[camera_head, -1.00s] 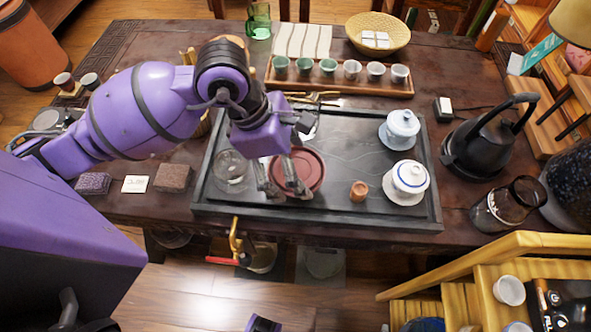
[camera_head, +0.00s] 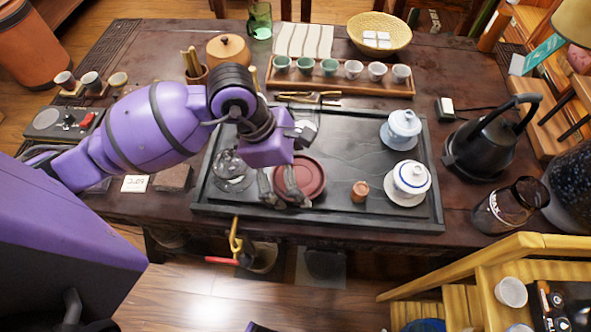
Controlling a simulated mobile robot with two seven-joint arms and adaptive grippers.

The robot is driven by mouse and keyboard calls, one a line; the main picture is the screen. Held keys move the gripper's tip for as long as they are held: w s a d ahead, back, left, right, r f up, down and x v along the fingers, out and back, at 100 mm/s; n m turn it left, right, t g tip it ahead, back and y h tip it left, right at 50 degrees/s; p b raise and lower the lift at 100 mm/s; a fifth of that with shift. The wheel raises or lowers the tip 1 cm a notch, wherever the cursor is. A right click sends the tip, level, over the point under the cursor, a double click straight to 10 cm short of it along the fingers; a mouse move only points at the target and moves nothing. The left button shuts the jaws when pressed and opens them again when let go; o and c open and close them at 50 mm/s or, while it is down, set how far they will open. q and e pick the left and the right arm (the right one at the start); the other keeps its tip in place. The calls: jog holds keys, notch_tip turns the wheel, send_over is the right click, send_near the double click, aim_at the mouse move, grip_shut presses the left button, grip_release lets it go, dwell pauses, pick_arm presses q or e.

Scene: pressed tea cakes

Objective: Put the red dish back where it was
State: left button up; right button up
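The red dish (camera_head: 313,176) is a round, shallow, dark red plate lying on the black tea tray (camera_head: 405,218), left of its middle near the front. My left gripper (camera_head: 286,202) points down at the dish's left side. Its two fingers are apart with a gap between them; one is near the dish's left edge and the other overlaps the dish in the picture. The fingers hide part of the dish's left side, and I cannot tell whether they touch it. My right gripper is not in view.
A glass vessel (camera_head: 229,178) stands just left of my gripper. A row of small cups on a wooden rack (camera_head: 340,84) lies behind. The tray's middle is clear.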

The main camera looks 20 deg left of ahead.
pick_arm(q)
jog(key=shift+r, duration=0.25)
jog(key=v, duration=1.2)
